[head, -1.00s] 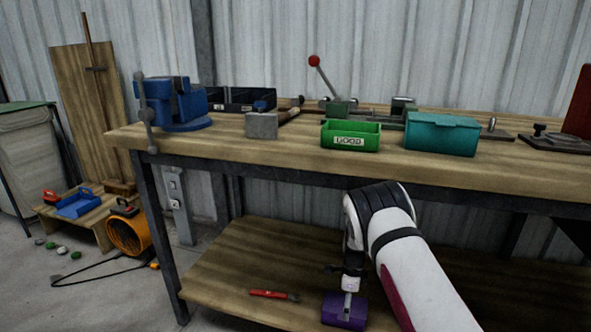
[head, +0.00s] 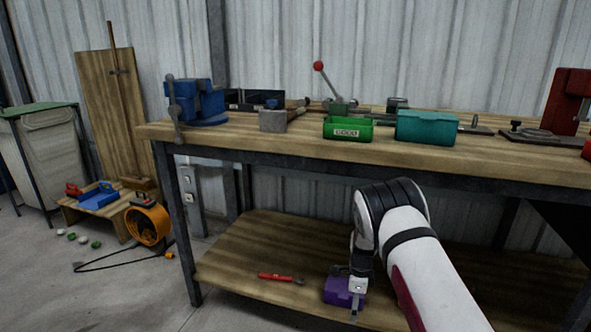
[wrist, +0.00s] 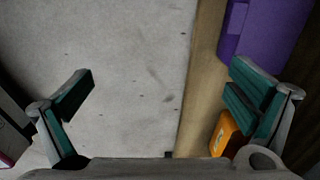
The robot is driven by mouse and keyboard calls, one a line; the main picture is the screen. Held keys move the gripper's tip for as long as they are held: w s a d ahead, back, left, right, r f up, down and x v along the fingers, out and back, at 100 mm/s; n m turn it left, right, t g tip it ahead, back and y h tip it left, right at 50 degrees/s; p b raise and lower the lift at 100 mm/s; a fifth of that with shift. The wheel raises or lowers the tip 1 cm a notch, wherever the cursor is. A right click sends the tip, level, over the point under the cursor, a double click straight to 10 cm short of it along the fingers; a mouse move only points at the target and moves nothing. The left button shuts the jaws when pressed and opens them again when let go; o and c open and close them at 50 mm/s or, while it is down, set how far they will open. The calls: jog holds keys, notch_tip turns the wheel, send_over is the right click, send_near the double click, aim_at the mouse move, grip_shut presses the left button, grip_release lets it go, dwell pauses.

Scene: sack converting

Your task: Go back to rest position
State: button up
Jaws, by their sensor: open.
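My gripper (head: 356,298) hangs low at the front edge of the bench's lower shelf, in front of a purple box (head: 338,287). In the wrist view my gripper (wrist: 160,95) has its two fingers wide apart with nothing between them. The purple box (wrist: 270,40) shows there at the upper right, beyond the right finger. Below the fingers lie bare grey floor and the shelf's edge. My arm reaches in from the lower right of the head view.
The workbench (head: 270,142) carries a blue vise (head: 196,102), a green bin (head: 347,128) and a teal box (head: 426,128). A red-handled tool (head: 277,277) lies on the lower shelf (head: 230,258). An orange fan (head: 147,222) and its cable are at left. Floor in front is clear.

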jog(key=s+r+n, duration=0.2)
jog(key=r, duration=0.7)
jog(key=s+r+n, duration=0.2)
jog(key=r, duration=0.8)
jog(key=s+a+r+n+y, duration=0.1)
jog(key=s+r+n, duration=0.4)
jog(key=s+r, duration=0.9)
jog(key=s+r+n, duration=0.4)
jog(key=s+r, duration=0.1)
jog(key=s, duration=0.7)
jog(key=s+r+n, duration=0.4)
jog(key=s+r, duration=0.2)
jog(key=s, duration=0.6)
jog(key=s+d+f+n+h, duration=0.15)
jog(key=s+n, duration=0.25)
jog(key=s, duration=0.6)
notch_tip(320, 180, up, 37)
jog(key=t+p, duration=0.4)
jog(key=p, duration=3.2)
jog(key=shift+f, duration=0.15)
jog(key=shift+d, duration=0.1)
